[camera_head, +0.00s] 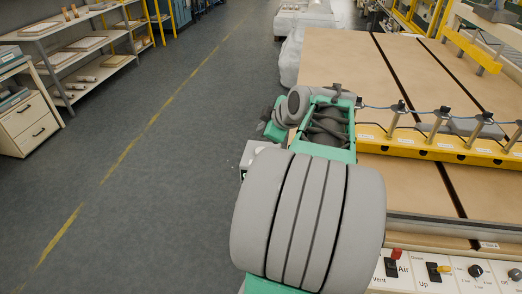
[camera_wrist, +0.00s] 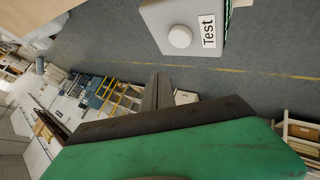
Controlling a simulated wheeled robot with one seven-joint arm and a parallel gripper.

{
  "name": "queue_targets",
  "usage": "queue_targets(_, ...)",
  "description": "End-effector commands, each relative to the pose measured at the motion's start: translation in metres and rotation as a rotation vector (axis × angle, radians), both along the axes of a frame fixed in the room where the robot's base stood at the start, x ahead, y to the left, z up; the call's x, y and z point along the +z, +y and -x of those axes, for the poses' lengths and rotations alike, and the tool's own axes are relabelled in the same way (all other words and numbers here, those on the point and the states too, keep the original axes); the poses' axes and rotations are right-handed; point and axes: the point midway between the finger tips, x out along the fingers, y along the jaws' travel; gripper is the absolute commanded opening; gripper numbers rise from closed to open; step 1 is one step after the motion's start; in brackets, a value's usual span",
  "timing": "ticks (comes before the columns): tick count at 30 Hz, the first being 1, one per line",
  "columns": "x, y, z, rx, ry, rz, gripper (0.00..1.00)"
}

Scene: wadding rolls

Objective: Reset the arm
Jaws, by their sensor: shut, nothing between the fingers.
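My gripper (camera_wrist: 160,82) shows in the wrist view as dark fingers beyond a dark bar and a green housing. The fingers are together, with nothing seen between them. In the head view my grey and green arm is folded in front of me beside the table; I cannot make out the fingers there. A white box (camera_wrist: 185,25) with a round knob and a "Test" label is at the top of the wrist view, apart from the fingers. In the head view a pale box (camera_head: 262,155) shows partly behind my arm.
A wide table (camera_head: 340,62) with dark slots and a yellow rail (camera_head: 440,149) stands to the right, close to my arm. A control panel (camera_head: 450,272) is at the lower right. Shelves (camera_head: 95,45) and a drawer cabinet (camera_head: 28,125) are at left. The floor between is clear.

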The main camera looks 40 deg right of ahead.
Motion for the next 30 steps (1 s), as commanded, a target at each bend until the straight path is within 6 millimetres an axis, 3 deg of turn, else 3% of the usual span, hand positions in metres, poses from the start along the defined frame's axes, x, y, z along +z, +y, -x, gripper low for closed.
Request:
queue_targets(9, 0.000, 0.001, 0.000, 0.001, 0.001, -0.001, 0.00)
queue_targets(11, -0.002, 0.012, -0.004, -0.001, 0.010, -0.017, 0.00)
queue_targets(14, -0.010, 0.055, -0.013, -0.017, 0.054, -0.088, 0.00)
queue_targets(17, -0.025, 0.123, -0.015, -0.066, 0.134, -0.193, 0.00)
queue_targets(21, -0.048, 0.212, 0.009, -0.182, 0.260, -0.319, 0.00)
queue_targets(24, -0.063, 0.262, 0.039, -0.282, 0.339, -0.379, 0.00)
queue_targets(27, -0.076, 0.294, 0.069, -0.376, 0.395, -0.417, 0.00)
queue_targets(30, -0.084, 0.309, 0.089, -0.444, 0.425, -0.435, 0.00)
